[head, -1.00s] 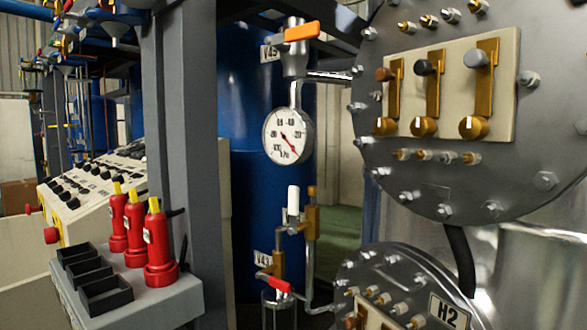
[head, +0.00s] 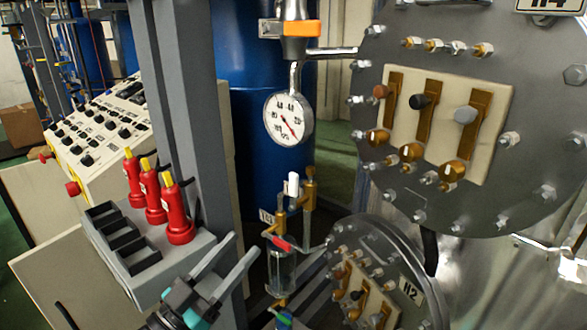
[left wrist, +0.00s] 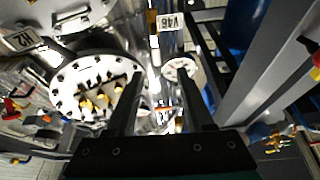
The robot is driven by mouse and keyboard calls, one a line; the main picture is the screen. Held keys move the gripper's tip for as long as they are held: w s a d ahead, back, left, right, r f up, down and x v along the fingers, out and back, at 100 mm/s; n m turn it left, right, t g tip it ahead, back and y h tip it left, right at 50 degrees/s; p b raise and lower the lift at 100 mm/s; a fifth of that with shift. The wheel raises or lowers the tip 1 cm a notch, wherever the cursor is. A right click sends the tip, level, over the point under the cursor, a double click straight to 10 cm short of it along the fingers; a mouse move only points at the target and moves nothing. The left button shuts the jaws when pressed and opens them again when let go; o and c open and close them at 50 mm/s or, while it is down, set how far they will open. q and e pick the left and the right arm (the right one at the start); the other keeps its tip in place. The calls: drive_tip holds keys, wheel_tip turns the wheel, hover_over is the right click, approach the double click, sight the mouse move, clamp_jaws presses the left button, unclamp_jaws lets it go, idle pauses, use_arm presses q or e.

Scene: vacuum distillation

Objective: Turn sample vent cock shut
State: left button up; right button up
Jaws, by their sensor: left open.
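The sampling fittings stand at the middle of the head view. They have a red lever (head: 281,243), a white knob (head: 293,184), brass valve bodies (head: 309,188) and a clear glass vessel (head: 281,270) below. I cannot tell which handle is the sample vent cock. The red lever lies slanted above the vessel. My left gripper (head: 245,245) is open and empty, pointing up and right, in the picture left of the vessel and apart from the fittings. Its two dark fingers also show in the left wrist view (left wrist: 160,75). My right gripper is not in view.
A pressure gauge (head: 289,119) and an orange-handled valve (head: 290,28) are above. Large flanged plates (head: 520,190) crowd the right.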

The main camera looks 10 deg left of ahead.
sight(292, 185)
use_arm(q)
drive_tip(key=shift+h, duration=0.3)
drive_tip(key=p+x, duration=0.1)
drive_tip(key=x, duration=0.4)
drive_tip(key=r+p+x, duration=0.1)
drive_tip(key=x, duration=0.4)
drive_tip(key=s+p+x, duration=0.1)
drive_tip(key=x, duration=0.5)
drive_tip(key=shift+d+r, duration=0.1)
drive_tip(key=shift+r, duration=0.15)
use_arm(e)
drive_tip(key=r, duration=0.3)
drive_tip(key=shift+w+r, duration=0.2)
use_arm(q)
drive_tip(key=shift+s, duration=0.1)
clamp_jaws()
